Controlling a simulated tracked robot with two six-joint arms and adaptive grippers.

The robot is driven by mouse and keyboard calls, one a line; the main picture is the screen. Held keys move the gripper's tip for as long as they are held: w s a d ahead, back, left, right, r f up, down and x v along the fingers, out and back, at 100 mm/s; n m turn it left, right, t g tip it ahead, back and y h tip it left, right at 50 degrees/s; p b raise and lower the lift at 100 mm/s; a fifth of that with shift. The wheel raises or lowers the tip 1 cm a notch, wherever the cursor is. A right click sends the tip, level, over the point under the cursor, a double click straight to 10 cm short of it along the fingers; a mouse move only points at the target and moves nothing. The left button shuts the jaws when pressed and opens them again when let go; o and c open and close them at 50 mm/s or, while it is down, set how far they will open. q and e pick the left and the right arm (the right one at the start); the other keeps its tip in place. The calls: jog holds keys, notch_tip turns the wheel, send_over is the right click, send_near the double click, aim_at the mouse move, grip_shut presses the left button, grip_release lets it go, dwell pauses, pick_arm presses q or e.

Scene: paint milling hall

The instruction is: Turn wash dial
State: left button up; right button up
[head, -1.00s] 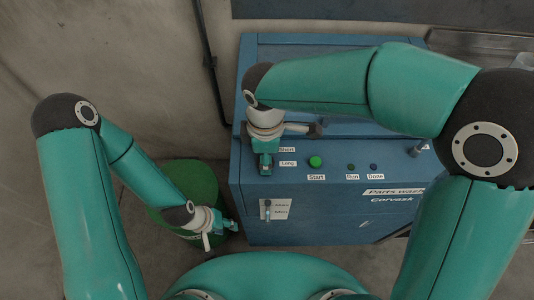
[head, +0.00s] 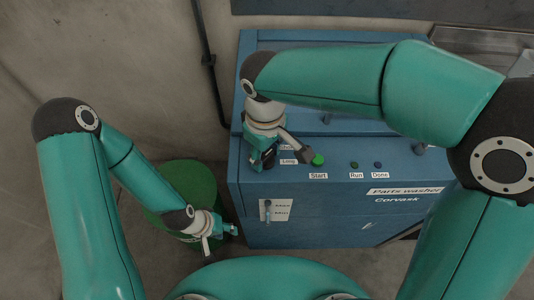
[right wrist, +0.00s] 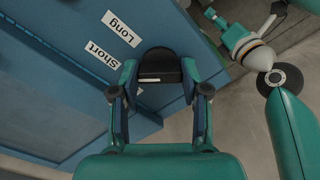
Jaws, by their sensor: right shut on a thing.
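The wash dial (right wrist: 160,66) is a black knob with a pale line, on the blue parts washer (head: 300,215). My right gripper (right wrist: 160,88) is shut on it, with a finger on each side. In the head view my right gripper (head: 262,160) hides the dial at the panel's left. The "Short" label (right wrist: 103,54) and "Long" label (right wrist: 121,28) lie beside the dial; in the head view "Short" is partly covered. My left gripper (head: 231,230) hangs low by the washer's left side, too small to read.
The green start button (head: 318,159) is right of the dial, close to my right wrist's side part in the picture. Run (head: 354,165) and Done (head: 377,165) lamps sit further right. A small switch plate (head: 268,211) is on the front. A green drum (head: 190,180) stands left.

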aim_at(265, 155)
jog(key=m+b, duration=0.1)
jog(key=m, duration=0.4)
jog(key=shift+w+m, duration=0.15)
jog(key=shift+m, duration=0.15)
jog(key=shift+r+m+b, duration=0.15)
jog(key=shift+m+b, duration=0.5)
jog(key=shift+m, duration=1.25)
jog(key=o, duration=1.1)
jog(key=shift+o, duration=0.2)
notch_tip(265, 155, up, 12)
